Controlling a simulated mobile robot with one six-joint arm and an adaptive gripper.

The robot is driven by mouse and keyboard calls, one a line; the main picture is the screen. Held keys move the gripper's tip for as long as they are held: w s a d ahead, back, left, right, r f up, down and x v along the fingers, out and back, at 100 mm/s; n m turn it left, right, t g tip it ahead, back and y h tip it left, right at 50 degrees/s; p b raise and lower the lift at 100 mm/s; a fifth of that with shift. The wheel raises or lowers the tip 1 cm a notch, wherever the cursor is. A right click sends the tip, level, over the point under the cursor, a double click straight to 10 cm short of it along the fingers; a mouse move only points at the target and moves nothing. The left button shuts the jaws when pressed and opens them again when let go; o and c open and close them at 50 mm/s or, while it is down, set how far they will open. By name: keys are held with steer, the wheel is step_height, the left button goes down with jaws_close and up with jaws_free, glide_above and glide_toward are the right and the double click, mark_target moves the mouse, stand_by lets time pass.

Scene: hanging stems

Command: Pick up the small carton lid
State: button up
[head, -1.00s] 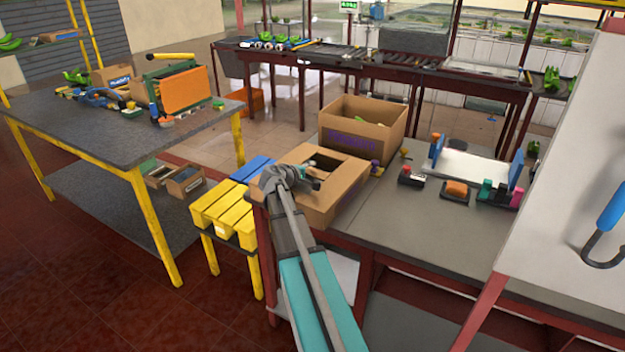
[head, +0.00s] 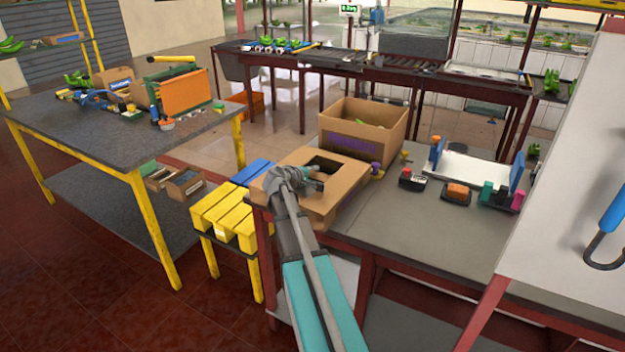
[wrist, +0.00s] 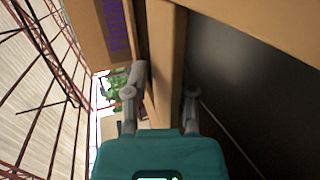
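The small carton lid (head: 345,172) is a brown cardboard piece with a rectangular opening, at the left corner of the grey bench. In the wrist view my gripper (wrist: 165,95) has one finger on each side of a cardboard strip of the lid (wrist: 167,60). The fingers are apart, and I see no firm contact with the strip. The dark opening lies to the right of the strip. My wrist hides part of the lid's left side in the head view.
A large open carton with purple print (head: 362,130) stands just behind the lid. Yellow and blue slatted blocks (head: 228,208) sit to the left on a low stand. A holder with small items (head: 470,175) is on the right of the grey bench (head: 425,235). The bench front is clear.

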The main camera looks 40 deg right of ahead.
mark_target(314, 173)
jaws_close()
steer(key=shift+r, duration=0.2)
step_height(314, 173, up, 10)
steer(key=p, duration=1)
steer(key=shift+f, duration=0.2)
stand_by(0.5)
